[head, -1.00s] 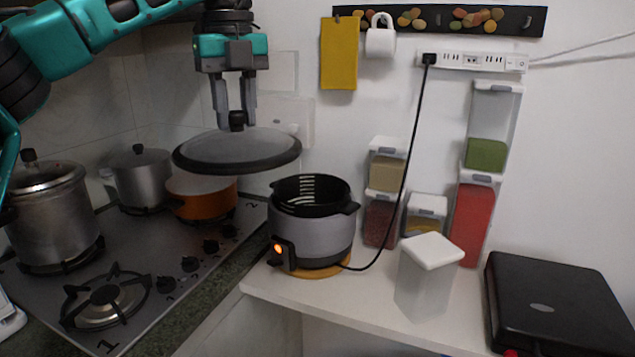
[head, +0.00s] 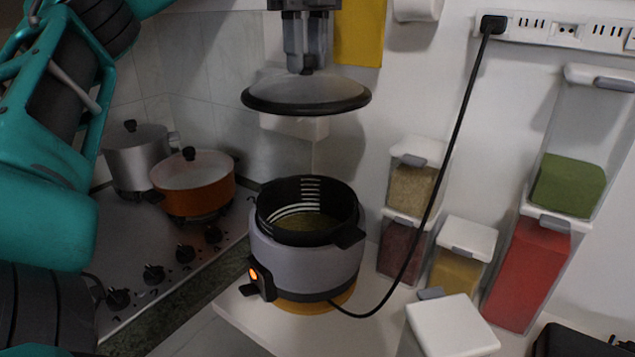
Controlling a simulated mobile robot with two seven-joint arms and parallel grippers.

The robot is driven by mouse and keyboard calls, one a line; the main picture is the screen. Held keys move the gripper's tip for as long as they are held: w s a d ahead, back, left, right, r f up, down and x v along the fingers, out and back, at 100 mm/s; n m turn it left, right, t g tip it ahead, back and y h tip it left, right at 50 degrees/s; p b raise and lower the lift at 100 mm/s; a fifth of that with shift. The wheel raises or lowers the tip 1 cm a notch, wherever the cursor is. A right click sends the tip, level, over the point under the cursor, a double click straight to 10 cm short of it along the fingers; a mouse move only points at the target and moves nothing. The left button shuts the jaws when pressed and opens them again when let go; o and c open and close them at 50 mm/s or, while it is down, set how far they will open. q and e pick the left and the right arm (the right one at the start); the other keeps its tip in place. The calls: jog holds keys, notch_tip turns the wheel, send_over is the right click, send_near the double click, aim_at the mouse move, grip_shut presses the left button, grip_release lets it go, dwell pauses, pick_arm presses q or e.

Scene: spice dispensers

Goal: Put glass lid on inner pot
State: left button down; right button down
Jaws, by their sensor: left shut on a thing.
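The glass lid (head: 306,93) with a dark rim hangs level in the air, held by its top knob. My left gripper (head: 307,66) is shut on that knob, with the fingers pointing down. The lid is above the cooker, apart from it, with a clear gap below. The black inner pot (head: 318,234) sits inside the grey cooker (head: 300,262) and is open at the top. Light scale marks show on its inner wall. The cooker has a lit orange switch on its front left. My right gripper is out of view.
The cooker stands on a round wooden mat on the white counter (head: 260,323). A black cord runs from it to the wall socket strip (head: 560,30). Spice dispensers (head: 407,190) stand to the right. The stove at left holds an orange pan (head: 196,190) and a steel pot (head: 136,155).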

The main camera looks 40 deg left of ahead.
pick_arm(q)
notch_tip(320, 180, down, 19)
jog(key=b, duration=0.2)
jog(key=shift+s, duration=0.15)
dwell(0.3)
jog(key=c, duration=0.8)
grip_release()
jog(key=shift+a+f, duration=0.1)
jog(key=shift+r+p, duration=1)
jog(key=shift+r, duration=5.05)
